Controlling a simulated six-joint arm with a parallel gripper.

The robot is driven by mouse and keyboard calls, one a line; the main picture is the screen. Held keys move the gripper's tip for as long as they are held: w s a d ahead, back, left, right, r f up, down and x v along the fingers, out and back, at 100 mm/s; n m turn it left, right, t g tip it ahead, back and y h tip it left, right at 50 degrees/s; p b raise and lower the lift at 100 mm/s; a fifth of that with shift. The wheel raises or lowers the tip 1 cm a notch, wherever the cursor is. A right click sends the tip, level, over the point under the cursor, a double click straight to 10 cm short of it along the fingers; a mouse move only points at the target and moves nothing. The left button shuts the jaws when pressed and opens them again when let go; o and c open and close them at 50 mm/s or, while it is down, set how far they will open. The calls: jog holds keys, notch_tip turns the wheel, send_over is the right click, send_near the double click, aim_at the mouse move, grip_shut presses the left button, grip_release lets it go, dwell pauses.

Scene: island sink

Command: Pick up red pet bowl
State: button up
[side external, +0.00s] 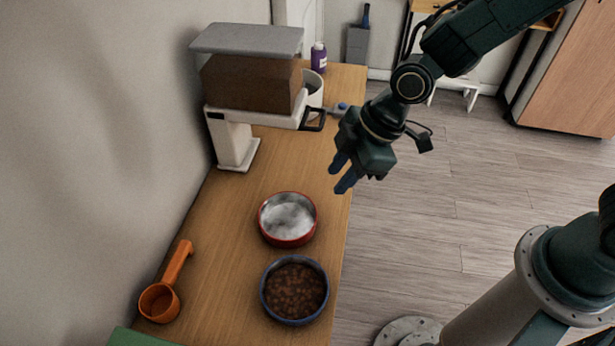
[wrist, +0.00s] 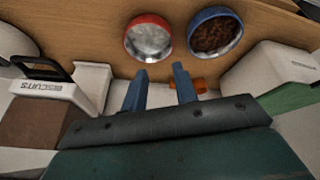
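The red pet bowl (side external: 288,240) stands upright on the wooden counter, with a pale grey-white inside. It also shows at the top of the wrist view (wrist: 134,50). My gripper (side external: 344,179) is above the counter's right edge, up and to the right of the red bowl, apart from it. In the wrist view my gripper's two blue fingers (wrist: 160,84) are spread with nothing between them, and the red bowl lies beyond the left finger.
A blue bowl (side external: 323,300) of brown kibble stands close beside the red bowl. An orange scoop (side external: 160,301) lies at the left. A white bin with a dark handle (side external: 313,121) and a purple bottle (side external: 319,56) stand farther back. Counter between bin and red bowl is clear.

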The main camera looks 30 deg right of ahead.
jog(key=shift+n+g, duration=0.3)
jog(key=shift+n, duration=0.5)
jog(key=a+f, duration=0.1)
jog(key=f, duration=0.1)
jog(key=a+f, duration=0.2)
jog(key=shift+s+a+f, duration=0.1)
jog(key=shift+s+f, duration=0.05)
jog(key=shift+f, duration=0.1)
send_over(299, 237)
jog(key=s+d, duration=0.1)
jog(key=d, duration=0.1)
jog(key=shift+a+f, duration=0.15)
jog(key=shift+f, duration=1.8)
jog(key=shift+a+f, duration=0.1)
jog(key=shift+f, duration=1.8)
jog(key=shift+x, duration=2.6)
jog(key=shift+d, duration=0.15)
grip_shut()
